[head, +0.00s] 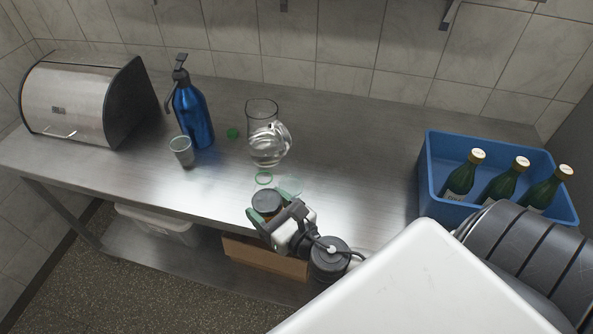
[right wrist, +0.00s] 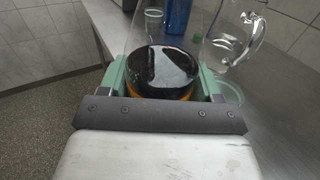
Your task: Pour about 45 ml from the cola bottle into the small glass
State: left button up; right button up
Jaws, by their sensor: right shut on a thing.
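My right gripper (head: 266,206) is shut on the cola bottle (head: 267,201) at the table's front edge. In the right wrist view, the green fingers sit on both sides of the bottle (right wrist: 166,65). It has clear upper walls, dark liquid and an orange band, and looks about upright. Its top is cut off there. A faint green-rimmed clear vessel (head: 291,185) stands just right of the bottle; it also shows in the right wrist view (right wrist: 230,93). A small greyish glass (head: 182,150) stands farther left. I cannot tell which is the small glass meant. My left gripper is not in view.
A clear jug (head: 267,143) stands behind the bottle. A green cap (head: 233,133), a blue siphon bottle (head: 192,112) and a bread box (head: 85,100) are to the left. A blue crate (head: 430,180) with green bottles is at right. The steel table (head: 350,130) is clear between jug and crate.

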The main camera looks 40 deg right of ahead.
jog(key=shift+w+d, duration=0.1)
jog(key=shift+w, duration=0.1)
jog(key=shift+w+f, duration=0.1)
jog(key=shift+w, duration=0.1)
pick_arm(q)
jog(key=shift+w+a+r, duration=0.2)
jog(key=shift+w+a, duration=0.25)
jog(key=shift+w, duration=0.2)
pick_arm(e)
jog(key=shift+s, duration=0.1)
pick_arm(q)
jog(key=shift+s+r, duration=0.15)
pick_arm(e)
jog(key=shift+m, duration=0.3)
